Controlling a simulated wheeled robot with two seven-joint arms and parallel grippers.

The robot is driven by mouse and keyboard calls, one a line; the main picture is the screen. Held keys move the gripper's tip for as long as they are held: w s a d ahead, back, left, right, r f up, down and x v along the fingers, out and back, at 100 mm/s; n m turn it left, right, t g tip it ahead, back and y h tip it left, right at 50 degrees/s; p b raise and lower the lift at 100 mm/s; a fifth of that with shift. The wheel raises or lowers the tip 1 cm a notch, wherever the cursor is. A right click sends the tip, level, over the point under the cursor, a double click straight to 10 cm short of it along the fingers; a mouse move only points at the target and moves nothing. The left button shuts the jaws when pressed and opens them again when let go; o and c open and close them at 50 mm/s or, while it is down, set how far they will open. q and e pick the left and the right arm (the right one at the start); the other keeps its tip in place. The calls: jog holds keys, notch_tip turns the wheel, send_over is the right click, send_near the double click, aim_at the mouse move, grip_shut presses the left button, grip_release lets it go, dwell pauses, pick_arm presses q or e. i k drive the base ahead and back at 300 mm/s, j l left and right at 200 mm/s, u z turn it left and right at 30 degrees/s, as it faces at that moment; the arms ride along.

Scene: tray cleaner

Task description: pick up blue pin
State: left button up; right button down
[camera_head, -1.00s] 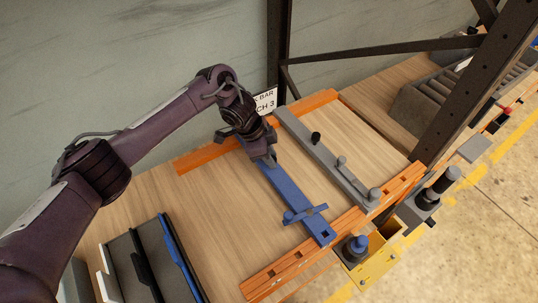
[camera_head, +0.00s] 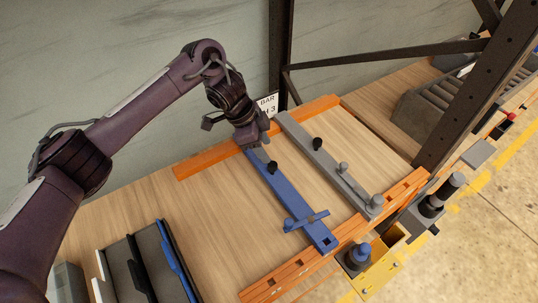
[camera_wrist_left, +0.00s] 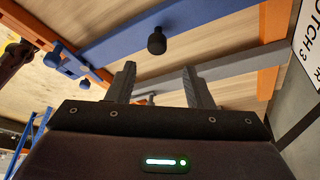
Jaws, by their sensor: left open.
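A blue bar (camera_head: 283,195) lies across the bench between two orange rails. A black knob (camera_head: 271,167) stands near its far end and a blue cross-shaped handle (camera_head: 306,220) sits near its front end. I cannot tell for certain which part is the blue pin; a blue-capped post (camera_head: 359,250) also stands at the front edge. My left gripper (camera_head: 250,138) is by the far end of the blue bar, apart from the black knob. In the left wrist view the two fingers (camera_wrist_left: 158,84) are open and empty, with the black knob (camera_wrist_left: 156,42) ahead of them. My right gripper is out of view.
A grey bar (camera_head: 335,172) with knobs lies parallel to the blue one. A yellow holder (camera_head: 377,268) hangs at the front edge. A rack with panels (camera_head: 130,268) stands front left. A dark metal post (camera_head: 465,95) rises at right.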

aim_at(361, 253)
jog(key=k, duration=1.5)
